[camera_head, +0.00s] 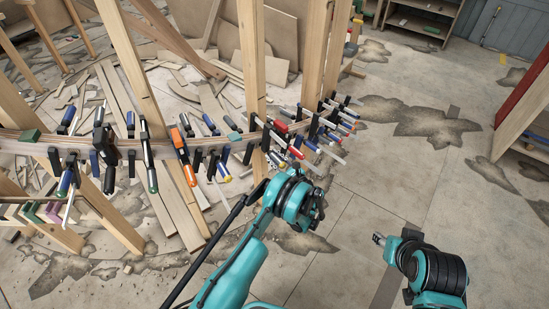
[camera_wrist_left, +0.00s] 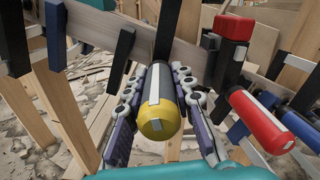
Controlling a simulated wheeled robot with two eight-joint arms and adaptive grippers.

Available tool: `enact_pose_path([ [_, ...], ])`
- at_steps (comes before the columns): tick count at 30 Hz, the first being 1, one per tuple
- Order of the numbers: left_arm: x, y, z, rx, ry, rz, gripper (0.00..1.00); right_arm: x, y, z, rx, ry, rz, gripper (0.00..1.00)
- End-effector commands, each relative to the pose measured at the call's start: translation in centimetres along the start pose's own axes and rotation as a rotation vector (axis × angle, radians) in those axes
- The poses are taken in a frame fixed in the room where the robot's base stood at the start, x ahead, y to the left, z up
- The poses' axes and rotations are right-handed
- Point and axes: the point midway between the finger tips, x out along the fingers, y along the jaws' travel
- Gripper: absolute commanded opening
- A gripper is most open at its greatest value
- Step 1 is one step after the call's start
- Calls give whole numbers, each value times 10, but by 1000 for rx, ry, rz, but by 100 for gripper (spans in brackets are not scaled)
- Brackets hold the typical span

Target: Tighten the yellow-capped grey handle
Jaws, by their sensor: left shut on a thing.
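The handle with the yellow cap (camera_wrist_left: 158,122) is in the middle of the left wrist view, its end towards the camera. Its sides are dark with a light grey strip. My left gripper (camera_wrist_left: 157,88) has one jointed finger on each side of this handle and is shut on it. The handle sits under the curved wooden stringer (camera_wrist_left: 135,30). In the head view my left wrist (camera_head: 292,198) is at the row of clamps; its fingers and the held handle cannot be made out there. My right arm (camera_head: 435,270) is at the lower right, and its finger state cannot be told.
A clamp with a red handle (camera_wrist_left: 262,120) is close to the right of the held one. Several more clamps line the stringer (camera_head: 75,143). Upright wooden posts (camera_head: 250,50) stand along it. The floor (camera_head: 370,190) to the right is clear.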

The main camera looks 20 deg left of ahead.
Motion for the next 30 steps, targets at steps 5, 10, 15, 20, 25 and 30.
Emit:
enact_pose_path([
  [5, 0, 0, -1, 112, 2, 0, 0, 0, 0, 0, 0, 0, 0, 40],
  [10, 0, 1, -1, 185, 2, 0, 0, 0, 0, 0, 0, 0, 0, 40],
  [15, 0, 1, -1, 226, 2, 0, 0, 0, 0, 0, 0, 0, 0, 40],
  [20, 0, 1, -1, 240, 2, 0, 0, 0, 0, 0, 0, 0, 0, 40],
  [25, 0, 1, -1, 242, 2, 0, 0, 0, 0, 0, 0, 0, 0, 40],
  [30, 0, 1, -1, 241, 2, 0, 0, 0, 0, 0, 0, 0, 0, 40],
])
